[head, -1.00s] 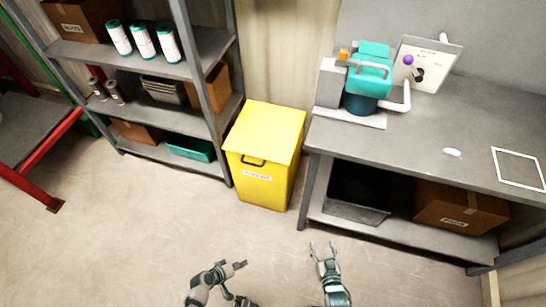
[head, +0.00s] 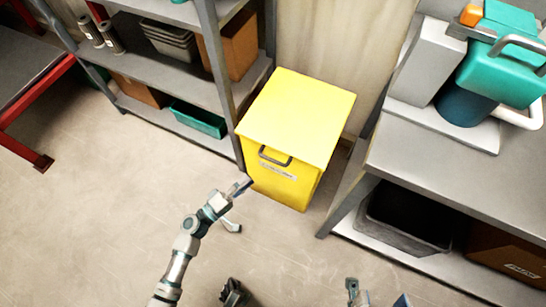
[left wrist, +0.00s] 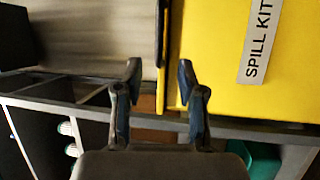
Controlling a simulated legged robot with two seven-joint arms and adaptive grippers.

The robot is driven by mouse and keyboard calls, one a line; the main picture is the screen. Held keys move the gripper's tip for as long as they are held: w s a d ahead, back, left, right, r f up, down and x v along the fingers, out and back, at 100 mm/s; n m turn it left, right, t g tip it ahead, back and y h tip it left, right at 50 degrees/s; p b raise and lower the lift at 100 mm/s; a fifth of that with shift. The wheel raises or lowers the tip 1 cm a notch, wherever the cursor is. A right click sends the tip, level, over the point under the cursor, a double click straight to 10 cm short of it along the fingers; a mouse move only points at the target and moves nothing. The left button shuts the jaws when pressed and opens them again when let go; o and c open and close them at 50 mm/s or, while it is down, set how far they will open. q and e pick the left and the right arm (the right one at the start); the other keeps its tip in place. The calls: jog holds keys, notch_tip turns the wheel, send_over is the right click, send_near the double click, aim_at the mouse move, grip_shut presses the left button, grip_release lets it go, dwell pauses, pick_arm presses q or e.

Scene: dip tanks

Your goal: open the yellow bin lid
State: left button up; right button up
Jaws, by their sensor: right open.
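The yellow bin (head: 285,183) stands on the floor between the shelf and the bench, its flat lid (head: 298,115) closed. A dark handle (head: 275,157) is on its front near the lid's edge, above a white label. The left wrist view shows the yellow front with the "SPILL KIT" label (left wrist: 260,40) and a dark bar (left wrist: 160,35), which looks like the handle. My left gripper (head: 240,197) is near the bin's lower left front, below the handle; its fingers (left wrist: 159,72) are apart and empty. My right gripper (head: 378,295) is open and low at the bottom edge, partly cut off.
A grey shelf (head: 160,65) with a teal tray (head: 198,120) stands left of the bin. A grey bench (head: 415,160) with a teal machine (head: 500,65) stands close on its right, with a black container (head: 405,222) underneath. The floor in front is clear.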

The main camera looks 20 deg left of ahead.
aim_at(272, 159)
pick_arm(q)
jog(key=x, duration=1.1)
jog(key=shift+w+d+f+b, duration=0.15)
jog(key=shift+d+b, duration=0.1)
jog(key=shift+b, duration=0.05)
grip_shut()
